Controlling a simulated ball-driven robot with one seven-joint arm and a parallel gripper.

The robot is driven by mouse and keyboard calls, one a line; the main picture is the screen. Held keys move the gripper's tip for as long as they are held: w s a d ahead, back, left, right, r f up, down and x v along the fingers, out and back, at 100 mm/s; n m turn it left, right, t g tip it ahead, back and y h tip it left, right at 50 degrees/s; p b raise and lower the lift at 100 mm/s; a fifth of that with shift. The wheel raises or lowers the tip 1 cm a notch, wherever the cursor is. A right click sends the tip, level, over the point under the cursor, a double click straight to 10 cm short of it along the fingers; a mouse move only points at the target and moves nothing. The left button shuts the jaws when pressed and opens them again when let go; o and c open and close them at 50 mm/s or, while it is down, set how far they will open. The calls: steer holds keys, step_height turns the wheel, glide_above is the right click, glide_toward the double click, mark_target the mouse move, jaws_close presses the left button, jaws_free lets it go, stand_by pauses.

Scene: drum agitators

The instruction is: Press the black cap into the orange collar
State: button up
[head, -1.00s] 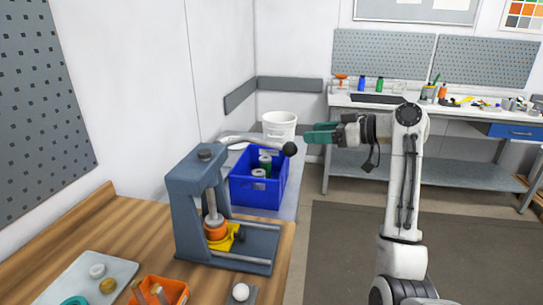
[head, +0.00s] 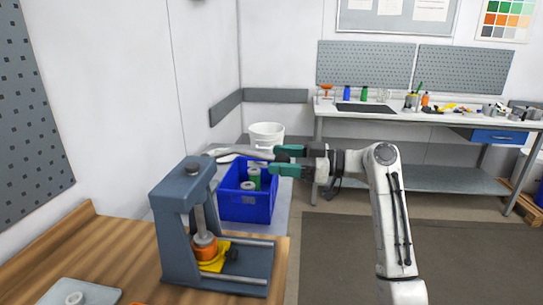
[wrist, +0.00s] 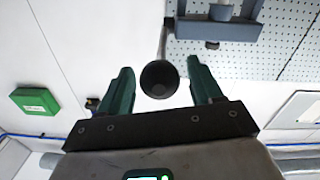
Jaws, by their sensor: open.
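The orange collar (head: 205,252) sits on a yellow holder (head: 214,264) at the base of the grey-blue press (head: 172,238), under its ram (head: 199,216). A black cap cannot be made out clearly; the spot between ram and collar is too small to tell. The press lever (head: 235,154) reaches out to the right. My gripper (head: 283,160) is open at the lever's outer end, with green fingers. In the wrist view the lever's round black knob (wrist: 159,79) shows between the fingertips (wrist: 160,82), with a gap on each side.
A blue crate (head: 246,208) holding pale and green cylinders stands right of the press, below the lever. A white bucket (head: 266,134) is behind it. The wooden bench (head: 120,250) carries a pale tray (head: 90,292) at front left. A workbench (head: 440,119) stands at the back.

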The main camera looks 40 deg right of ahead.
steer(key=shift+x, duration=1.35)
jaws_close()
